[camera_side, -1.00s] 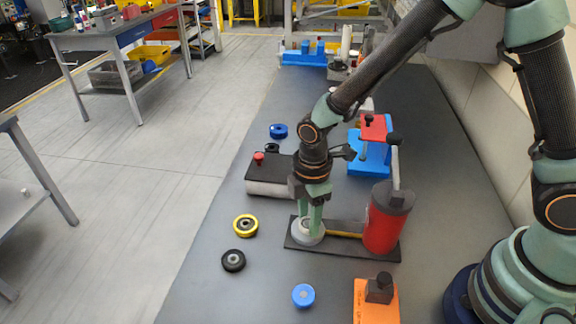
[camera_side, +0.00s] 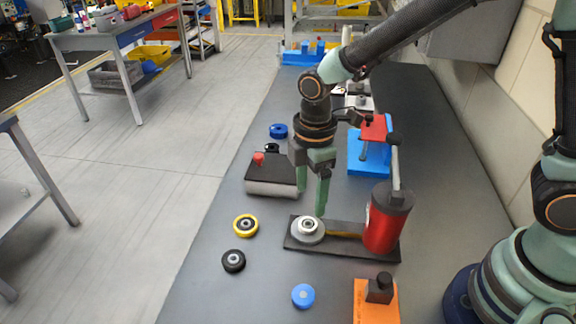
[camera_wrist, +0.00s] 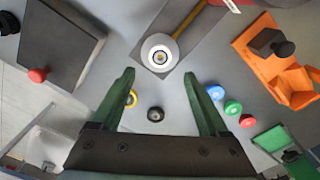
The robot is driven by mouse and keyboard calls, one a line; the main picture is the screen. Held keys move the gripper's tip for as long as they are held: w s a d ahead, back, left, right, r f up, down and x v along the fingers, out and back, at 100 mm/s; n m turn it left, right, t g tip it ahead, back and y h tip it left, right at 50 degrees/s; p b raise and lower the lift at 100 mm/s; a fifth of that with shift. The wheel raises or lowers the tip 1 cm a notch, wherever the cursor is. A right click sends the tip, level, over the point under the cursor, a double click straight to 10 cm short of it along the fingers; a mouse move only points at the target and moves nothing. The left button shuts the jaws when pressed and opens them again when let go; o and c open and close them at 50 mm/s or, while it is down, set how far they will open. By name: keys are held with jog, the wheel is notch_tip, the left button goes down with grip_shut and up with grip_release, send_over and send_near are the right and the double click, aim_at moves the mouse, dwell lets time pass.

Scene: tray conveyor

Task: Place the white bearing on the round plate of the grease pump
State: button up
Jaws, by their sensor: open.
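The white bearing (camera_side: 308,224) lies flat on the round plate (camera_side: 305,239) of the grease pump, roughly central on it. The pump has a dark base (camera_side: 345,243) and a red cylinder (camera_side: 382,228) at its right end. My gripper (camera_side: 311,203) is above the plate, open and empty, its fingers pointing down and apart from the bearing. In the wrist view the bearing (camera_wrist: 160,58) sits on the pale plate (camera_wrist: 174,44), just beyond the spread fingertips (camera_wrist: 159,74).
A yellow bearing (camera_side: 246,226), a black one (camera_side: 233,261) and a blue one (camera_side: 303,296) lie around the pump. A dark box with a red knob (camera_side: 271,180) stands left, a blue press (camera_side: 369,155) behind, an orange fixture (camera_side: 376,303) in front.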

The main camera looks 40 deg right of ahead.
jog(key=shift+s+d+r+m+t, duration=1)
jog(key=shift+d+r+m, duration=1.5)
jog(key=shift+m, duration=0.15)
jog(key=shift+s+d+r+m+t, duration=0.85)
jog(key=shift+s+d+r+m, duration=0.2)
jog(key=shift+d+r+m, duration=1.5)
jog(key=shift+s+d+r+m+t, duration=1)
jog(key=shift+d+r+m, duration=1.4)
jog(key=shift+m, duration=0.3)
